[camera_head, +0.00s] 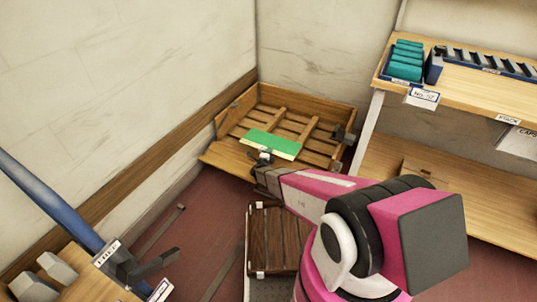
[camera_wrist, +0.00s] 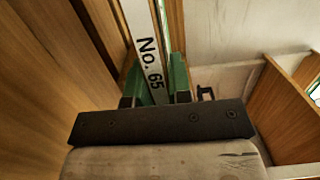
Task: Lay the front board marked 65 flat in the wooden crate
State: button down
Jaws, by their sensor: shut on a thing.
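The board marked 65 shows in the head view as a green slab (camera_head: 272,143) with a pale front edge. In the wrist view its white edge reads "No. 65" (camera_wrist: 149,55). The wooden crate (camera_head: 305,104) stands in the far corner. The board is over the crate's near part, green face up. I cannot tell whether it touches the slatted floor.
A shelf unit (camera_head: 475,85) stands right of the crate, with teal blocks (camera_head: 405,60) in a blue tray and a dark slotted rack (camera_head: 490,62) on top. A wall runs close on the left. A blue pole-like part (camera_head: 50,200) and a bench are at lower left.

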jog(key=shift+s+d+f+x, duration=0.15)
jog(key=shift+d+f+x, duration=0.3)
jog(key=shift+x, duration=2.55)
jog(key=shift+s+d+f+x, duration=0.2)
jog(key=shift+f+x, duration=0.3)
jog(key=shift+x, duration=2.55)
jog(key=shift+s+d+f+x, duration=0.1)
jog(key=shift+d+f+x, duration=0.4)
jog(key=shift+x, duration=2.5)
jog(key=shift+f, duration=0.55)
jog(key=c, duration=1)
grip_release()
jog(key=shift+o, duration=0.2)
jog(key=shift+a, duration=0.1)
jog(key=v, duration=0.7)
jog(key=shift+s, duration=0.2)
jog(key=shift+a, duration=0.1)
